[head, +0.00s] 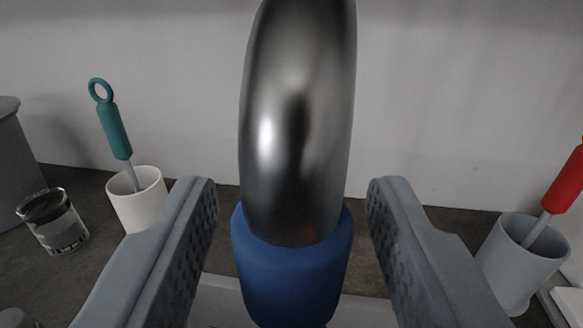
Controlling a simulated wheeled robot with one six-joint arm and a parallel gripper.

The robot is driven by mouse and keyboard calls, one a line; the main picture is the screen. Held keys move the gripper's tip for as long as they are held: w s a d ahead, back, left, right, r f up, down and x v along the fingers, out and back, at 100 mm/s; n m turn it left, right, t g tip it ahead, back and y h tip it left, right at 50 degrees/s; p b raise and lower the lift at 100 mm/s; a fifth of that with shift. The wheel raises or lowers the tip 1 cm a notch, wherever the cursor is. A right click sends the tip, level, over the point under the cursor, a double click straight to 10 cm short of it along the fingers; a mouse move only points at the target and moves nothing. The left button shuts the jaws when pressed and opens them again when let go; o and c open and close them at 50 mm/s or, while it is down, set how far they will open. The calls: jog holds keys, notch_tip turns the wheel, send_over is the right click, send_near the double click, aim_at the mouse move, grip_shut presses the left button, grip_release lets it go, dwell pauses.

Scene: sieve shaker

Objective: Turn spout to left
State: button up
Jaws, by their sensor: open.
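The spout (297,130) is a thick, shiny metal tube that rises from a blue collar (292,268) in the middle of the head view. Its upper end runs out of the top of the picture, so I cannot see which way it points. My gripper (292,190) is open, with one grey ridged finger on each side of the spout and collar. A gap shows between each finger and the metal. The lower part of the collar is cut off by the bottom edge.
A white cup (137,200) with a teal-handled tool (113,130) and a glass jar (54,222) stand at left. A grey cup (524,257) with a red-handled tool (563,185) stands at right. A pale wall (440,90) is behind.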

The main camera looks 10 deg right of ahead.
jog(key=shift+w, duration=0.2)
grip_shut()
jog(key=shift+w+a, duration=0.2)
jog(key=shift+a, duration=0.35)
jog(key=w+a, duration=0.5)
jog(key=a, duration=0.2)
jog(key=shift+a, duration=0.4)
